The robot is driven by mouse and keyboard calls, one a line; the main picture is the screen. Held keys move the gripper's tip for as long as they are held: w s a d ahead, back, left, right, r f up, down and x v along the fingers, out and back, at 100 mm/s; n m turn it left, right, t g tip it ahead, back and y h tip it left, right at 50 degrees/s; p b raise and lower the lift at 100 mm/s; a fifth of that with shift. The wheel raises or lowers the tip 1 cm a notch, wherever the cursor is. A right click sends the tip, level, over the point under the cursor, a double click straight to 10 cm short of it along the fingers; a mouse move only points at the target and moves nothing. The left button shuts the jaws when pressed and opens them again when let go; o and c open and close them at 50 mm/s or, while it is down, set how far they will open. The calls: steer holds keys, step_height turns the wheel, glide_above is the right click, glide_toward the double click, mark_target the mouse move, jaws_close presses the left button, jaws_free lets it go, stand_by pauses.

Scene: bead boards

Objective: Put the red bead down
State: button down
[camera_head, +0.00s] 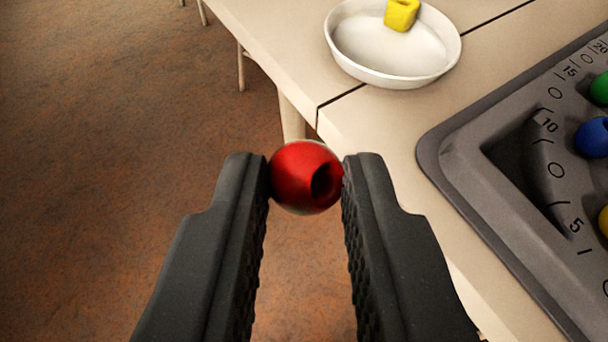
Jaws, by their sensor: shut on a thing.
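The red bead (296,178) is a round ball with a dark hole facing right. My gripper (306,178) is shut on it, with the bead pinched between the two black fingertips. In the picture the bead overlaps the table's left edge and the brown floor. How high it is held cannot be told exactly.
A white dish (375,72) holding a yellow bead (401,14) stands on the pale table (375,135). A grey bead board (462,150) with printed numbers and green (600,89), blue (592,138) and yellow beads lies at right. Bare tabletop lies between dish and board.

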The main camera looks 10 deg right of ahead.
steer(key=w+a+r+p, duration=0.1)
steer(key=w+a+p, duration=0.3)
steer(key=a, duration=0.5)
steer(key=w+a+r+n+y+p, duration=0.1)
steer(key=w+a+p, duration=0.4)
steer(key=w+a, duration=0.3)
steer(key=w+a+r+n+y+p, duration=0.1)
steer(key=w+a+p, duration=0.4)
steer(key=a, duration=0.6)
steer(key=shift+w+r, duration=0.6)
steer(key=shift+d, duration=0.15)
